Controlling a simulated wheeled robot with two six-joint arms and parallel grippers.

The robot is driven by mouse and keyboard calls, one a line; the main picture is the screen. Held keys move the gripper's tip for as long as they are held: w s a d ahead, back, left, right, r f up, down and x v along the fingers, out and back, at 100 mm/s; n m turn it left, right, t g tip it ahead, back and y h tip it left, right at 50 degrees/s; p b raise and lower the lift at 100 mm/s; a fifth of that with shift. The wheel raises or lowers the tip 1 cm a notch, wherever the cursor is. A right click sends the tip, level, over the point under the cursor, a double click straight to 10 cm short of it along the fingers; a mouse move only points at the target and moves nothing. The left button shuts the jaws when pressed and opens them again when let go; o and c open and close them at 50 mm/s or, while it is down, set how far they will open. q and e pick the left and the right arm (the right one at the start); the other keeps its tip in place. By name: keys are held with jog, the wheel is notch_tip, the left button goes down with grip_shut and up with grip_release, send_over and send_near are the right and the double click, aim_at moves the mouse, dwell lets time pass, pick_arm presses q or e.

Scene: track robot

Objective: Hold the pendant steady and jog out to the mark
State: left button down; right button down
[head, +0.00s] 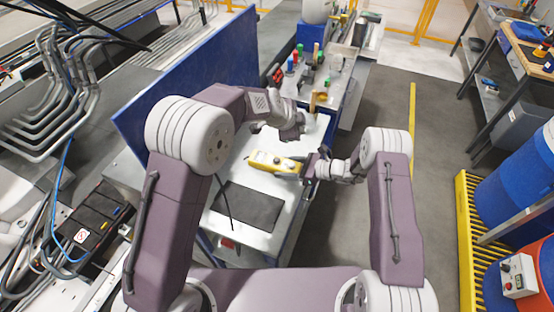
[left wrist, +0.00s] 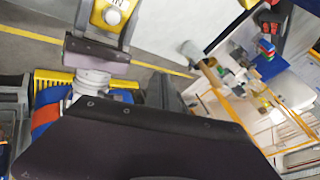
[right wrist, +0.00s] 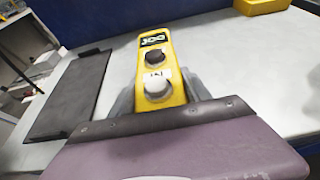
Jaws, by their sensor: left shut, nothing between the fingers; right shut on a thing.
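The yellow pendant (head: 270,161) is over the pale bench top in the head view. My right gripper (head: 303,167) is shut around its near end. In the right wrist view the pendant (right wrist: 158,72) shows a JOG label, a dark button and a white button marked IN, between the fingers of my right gripper (right wrist: 160,98). My left gripper (head: 296,130) is shut and empty, just beyond the pendant and apart from it. The left wrist view shows part of the pendant (left wrist: 112,14) at the top. I cannot make out a mark for certain.
A dark mat (head: 248,207) lies on the bench (head: 222,235). A blue panel (head: 200,80) stands along its left side. Blue drums (head: 510,185) stand at the right. Floor (head: 435,150) between bench and drums is clear.

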aim_at(276, 161)
pick_arm(q)
jog(key=s+a+n+t+y, duration=0.2)
jog(key=a+n+t, duration=0.1)
jog(key=a+n, duration=0.3)
jog(key=shift+s+a, duration=0.25)
jog(key=shift+a, duration=0.5)
jog(key=shift+r, duration=0.1)
jog(key=shift+f, duration=4.45)
jog(key=shift+f, duration=0.35)
